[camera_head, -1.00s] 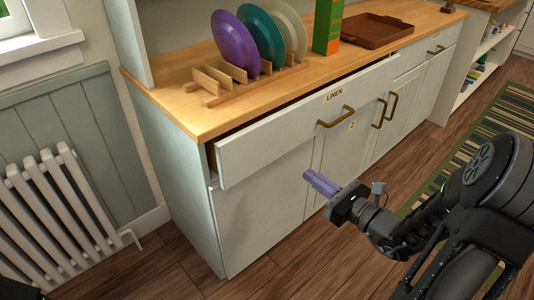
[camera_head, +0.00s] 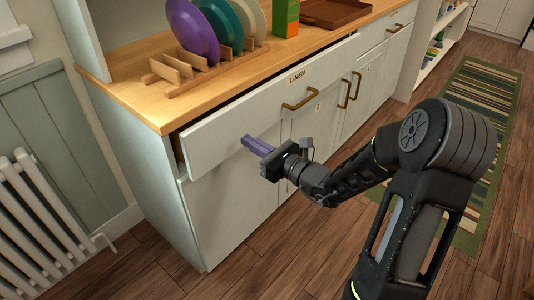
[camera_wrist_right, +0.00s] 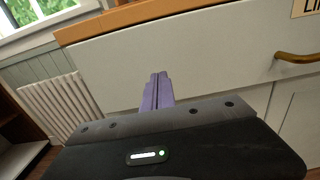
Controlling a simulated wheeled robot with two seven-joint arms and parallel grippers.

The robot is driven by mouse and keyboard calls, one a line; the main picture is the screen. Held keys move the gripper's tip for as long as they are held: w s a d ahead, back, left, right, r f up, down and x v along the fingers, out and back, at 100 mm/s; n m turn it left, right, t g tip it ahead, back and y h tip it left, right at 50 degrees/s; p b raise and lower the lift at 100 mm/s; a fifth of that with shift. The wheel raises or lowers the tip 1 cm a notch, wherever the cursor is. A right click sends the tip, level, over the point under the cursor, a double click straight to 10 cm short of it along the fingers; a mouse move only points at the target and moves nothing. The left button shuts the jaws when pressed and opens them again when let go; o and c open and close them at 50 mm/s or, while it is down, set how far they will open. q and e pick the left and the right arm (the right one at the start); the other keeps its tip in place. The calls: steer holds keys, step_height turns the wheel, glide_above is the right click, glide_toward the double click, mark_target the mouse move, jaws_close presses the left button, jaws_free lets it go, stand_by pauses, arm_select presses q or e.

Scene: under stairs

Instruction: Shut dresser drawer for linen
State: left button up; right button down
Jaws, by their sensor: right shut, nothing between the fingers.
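The linen drawer (camera_head: 235,110) is a wide white front with a "LINEN" label (camera_head: 297,77) and a brass handle (camera_head: 300,100). It stands a little out from the dresser (camera_head: 130,150), with a dark gap under the wooden top at its left end. In the right wrist view the drawer front (camera_wrist_right: 215,60) fills the upper middle. My right gripper (camera_head: 250,142) is shut and empty, its purple fingers close to the lower part of the drawer front, left of the handle. The fingers also show in the wrist view (camera_wrist_right: 158,88). Whether they touch the front I cannot tell. My left gripper is out of view.
A plate rack (camera_head: 180,75) with several plates, a green and orange box (camera_head: 286,18) and a brown tray (camera_head: 335,10) stand on the top. A radiator (camera_head: 40,215) is at left. A striped rug (camera_head: 490,110) lies at right.

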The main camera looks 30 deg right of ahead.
mark_target(233, 131)
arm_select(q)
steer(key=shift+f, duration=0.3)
arm_select(e)
steer(key=shift+x, duration=1.8)
steer(key=b+x, duration=0.1)
steer(key=x, duration=0.3)
steer(key=shift+w, duration=0.15)
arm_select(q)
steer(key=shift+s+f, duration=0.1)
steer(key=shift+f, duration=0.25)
arm_select(e)
steer(key=shift+r, duration=0.2)
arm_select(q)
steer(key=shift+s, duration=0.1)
